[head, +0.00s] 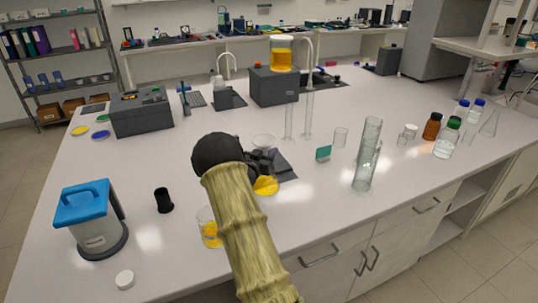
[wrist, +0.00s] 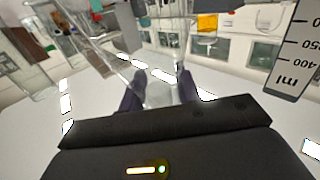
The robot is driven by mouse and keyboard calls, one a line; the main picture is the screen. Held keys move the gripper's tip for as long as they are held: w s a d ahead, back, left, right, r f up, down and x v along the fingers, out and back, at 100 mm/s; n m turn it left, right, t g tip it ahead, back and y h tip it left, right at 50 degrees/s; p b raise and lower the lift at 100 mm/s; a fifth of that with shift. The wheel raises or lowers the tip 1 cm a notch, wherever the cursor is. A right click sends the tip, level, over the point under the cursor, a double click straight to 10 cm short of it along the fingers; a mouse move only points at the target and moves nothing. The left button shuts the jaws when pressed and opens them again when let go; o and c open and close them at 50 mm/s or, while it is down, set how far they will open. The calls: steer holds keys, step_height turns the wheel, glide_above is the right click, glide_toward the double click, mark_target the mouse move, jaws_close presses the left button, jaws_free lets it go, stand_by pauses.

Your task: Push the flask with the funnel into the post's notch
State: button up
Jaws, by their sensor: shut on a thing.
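A flask (head: 266,187) with yellow liquid stands at the middle of the bench, partly hidden by my arm. A clear funnel (head: 264,141) shows above my gripper. My gripper (head: 262,160) is around the flask's upper part, over a dark plate (head: 284,166) on the bench. In the wrist view, my gripper (wrist: 159,92) has its two dark fingers on either side of clear glass (wrist: 158,96). The post and its notch cannot be made out; my arm and gripper cover much of this spot.
A beaker (head: 209,232) of yellow liquid stands close left of my arm. A dark block (head: 274,88) bears an orange-filled vessel (head: 281,56) behind.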

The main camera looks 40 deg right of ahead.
steer(key=shift+w+d+f, duration=0.15)
steer(key=shift+w, duration=0.7)
steer(key=shift+w+d+f, duration=0.1)
steer(key=shift+w+d, duration=0.05)
steer(key=shift+w, duration=0.65)
steer(key=shift+w+f+b, duration=0.1)
steer(key=shift+w+b, duration=0.05)
steer(key=shift+b, duration=0.2)
steer(key=o, duration=1.3)
steer(key=shift+w+d, duration=0.1)
steer(key=shift+w, duration=0.05)
steer(key=shift+c, duration=0.2)
steer(key=b+v, duration=0.3)
steer(key=v, duration=0.9)
